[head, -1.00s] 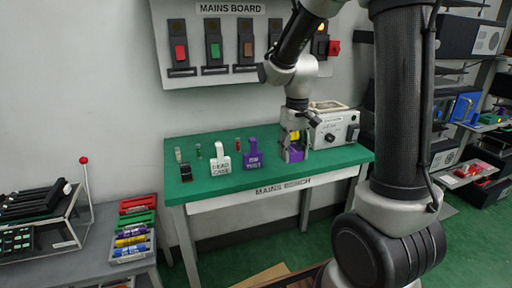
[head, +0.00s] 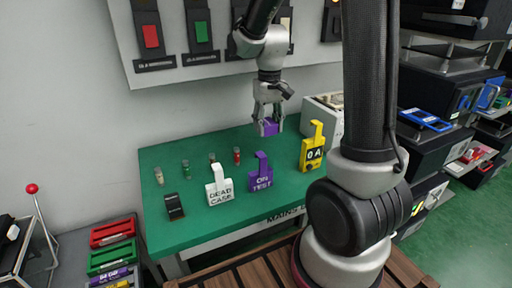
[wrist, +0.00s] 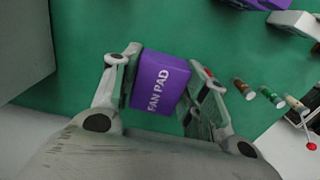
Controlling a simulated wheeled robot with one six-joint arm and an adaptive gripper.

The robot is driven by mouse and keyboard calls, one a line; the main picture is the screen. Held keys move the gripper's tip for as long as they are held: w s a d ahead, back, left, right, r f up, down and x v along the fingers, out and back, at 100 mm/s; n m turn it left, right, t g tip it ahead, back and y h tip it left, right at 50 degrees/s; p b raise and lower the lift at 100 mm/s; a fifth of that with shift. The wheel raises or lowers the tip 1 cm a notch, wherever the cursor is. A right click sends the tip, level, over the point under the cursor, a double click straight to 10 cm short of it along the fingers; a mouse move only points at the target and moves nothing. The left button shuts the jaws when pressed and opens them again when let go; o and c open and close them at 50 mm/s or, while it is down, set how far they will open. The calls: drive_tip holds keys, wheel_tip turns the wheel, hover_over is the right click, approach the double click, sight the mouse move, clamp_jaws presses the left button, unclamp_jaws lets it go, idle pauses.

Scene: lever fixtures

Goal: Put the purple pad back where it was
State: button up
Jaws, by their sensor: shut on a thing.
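The purple pad (head: 268,127) is a small block, and in the wrist view (wrist: 160,82) its face reads "FAN PAD". My gripper (head: 268,112) is shut on it, with one finger on each side, as the wrist view (wrist: 162,85) also shows. The pad hangs over the back right part of the green bench top (head: 215,220). It looks raised above the bench, but I cannot tell how far. Part of the pad is hidden by the fingers.
A grey box (head: 322,118) stands at the back right. The front middle is clear.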

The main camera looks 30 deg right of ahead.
drive_tip(key=shift+w+f, duration=0.25)
drive_tip(key=shift+w, duration=0.05)
wheel_tip(320, 180, down, 10)
drive_tip(key=shift+w+r, duration=0.1)
drive_tip(key=shift+r, duration=0.15)
drive_tip(key=shift+f, duration=0.1)
drive_tip(key=o, duration=0.9)
